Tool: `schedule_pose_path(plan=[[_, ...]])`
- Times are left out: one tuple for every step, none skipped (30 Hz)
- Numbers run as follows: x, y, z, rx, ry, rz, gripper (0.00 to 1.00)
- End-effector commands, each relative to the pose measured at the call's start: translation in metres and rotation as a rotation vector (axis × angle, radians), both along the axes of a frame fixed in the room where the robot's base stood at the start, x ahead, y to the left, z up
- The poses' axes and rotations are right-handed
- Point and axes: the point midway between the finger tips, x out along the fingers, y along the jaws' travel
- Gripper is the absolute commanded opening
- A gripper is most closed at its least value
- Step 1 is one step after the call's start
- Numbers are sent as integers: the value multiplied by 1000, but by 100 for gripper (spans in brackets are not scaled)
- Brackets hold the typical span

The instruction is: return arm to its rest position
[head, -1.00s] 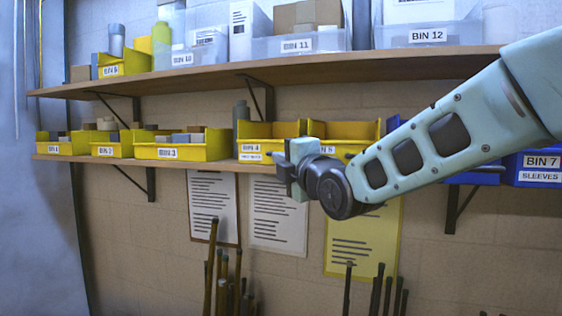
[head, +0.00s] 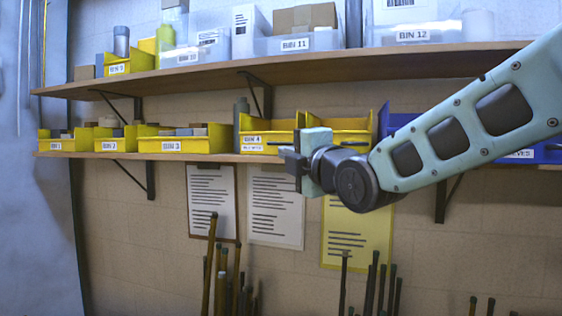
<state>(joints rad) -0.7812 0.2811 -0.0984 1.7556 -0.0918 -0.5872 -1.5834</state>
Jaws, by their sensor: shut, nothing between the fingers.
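My gripper (head: 288,164) is in the middle of the head view, at the end of my pale blue arm, which comes in from the right. Its dark fingers point left and are shut with nothing between them. It is in front of the lower shelf, just below and in front of the yellow bin 4 (head: 262,142). The wrist hides part of the neighbouring yellow bin (head: 352,133) and the top of the yellow sheet. I cannot tell the gap between the gripper and the shelf edge.
The lower shelf (head: 215,157) carries several yellow bins and a blue bin (head: 400,122), partly hidden by my arm. The upper shelf (head: 200,72) holds more bins. Paper sheets (head: 276,205) hang below, with upright rods (head: 212,270) under them.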

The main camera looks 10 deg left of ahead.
Motion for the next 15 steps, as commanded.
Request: schedule_pose_path(plan=[[-6, -6, -5, 1, -1, 0, 0], [-10, -9, -6, 1, -1, 0, 0], [-15, -13, -6, 1, -1, 0, 0], [-18, -17, -7, 1, 0, 0, 0], [-22, -20, -7, 2, -1, 0, 0], [-26, -24, -8, 1, 0, 0, 0], [-29, -26, -8, 1, 0, 0, 0], [-31, -28, -8, 2, -1, 0, 0], [-34, -31, -8, 1, 0, 0, 0], [-36, -32, -8, 1, 1, 0, 0], [-37, -34, -8, 1, 0, 0, 0], [-39, -35, -8, 1, 0, 0, 0], [-39, -36, -8, 0, 0, 0, 0], [-40, -36, -8, 0, 0, 0, 0], [-40, -36, -8, 0, 0, 0, 0]])
